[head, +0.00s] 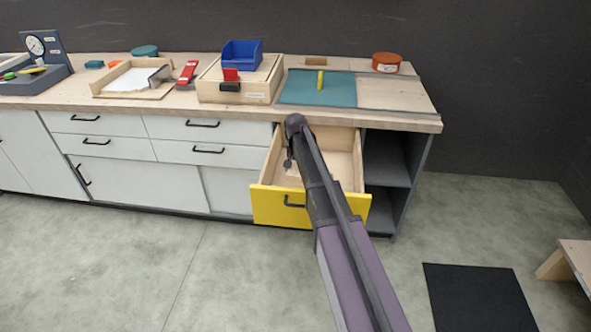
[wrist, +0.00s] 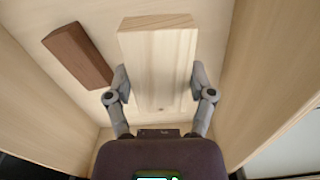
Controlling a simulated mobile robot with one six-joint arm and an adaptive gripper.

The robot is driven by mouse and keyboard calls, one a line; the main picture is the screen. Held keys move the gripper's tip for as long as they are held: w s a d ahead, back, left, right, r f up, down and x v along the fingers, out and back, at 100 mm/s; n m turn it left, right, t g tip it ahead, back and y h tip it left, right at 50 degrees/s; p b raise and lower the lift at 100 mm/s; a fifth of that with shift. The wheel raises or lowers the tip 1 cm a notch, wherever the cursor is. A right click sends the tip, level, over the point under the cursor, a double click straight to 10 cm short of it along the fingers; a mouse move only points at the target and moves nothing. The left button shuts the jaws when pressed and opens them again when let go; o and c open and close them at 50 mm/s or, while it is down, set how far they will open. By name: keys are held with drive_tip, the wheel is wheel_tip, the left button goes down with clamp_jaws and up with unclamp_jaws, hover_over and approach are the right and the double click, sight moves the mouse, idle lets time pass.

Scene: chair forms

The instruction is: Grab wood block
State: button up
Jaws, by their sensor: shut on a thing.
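A pale wood block (wrist: 158,62) stands out in the wrist view, between the two fingers of my gripper (wrist: 160,88). The fingers are shut on its left and right sides. A smaller dark brown wood block (wrist: 78,55) lies on the drawer floor to its left, apart from the gripper. In the head view my arm reaches into the open yellow-fronted drawer (head: 268,204), and my gripper (head: 288,160) is inside it, small and partly hidden by the arm.
Drawer walls stand close on both sides of my gripper. The wooden worktop (head: 350,118) lies above the drawer, with a blue bin (head: 242,54) on a wooden box (head: 262,90), a teal mat (head: 305,90) and a red round container (head: 386,62). Open grey shelves (head: 388,172) are to the right.

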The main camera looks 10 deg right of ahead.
drive_tip(key=shift+r+p, duration=0.85)
drive_tip(key=shift+r, duration=0.3)
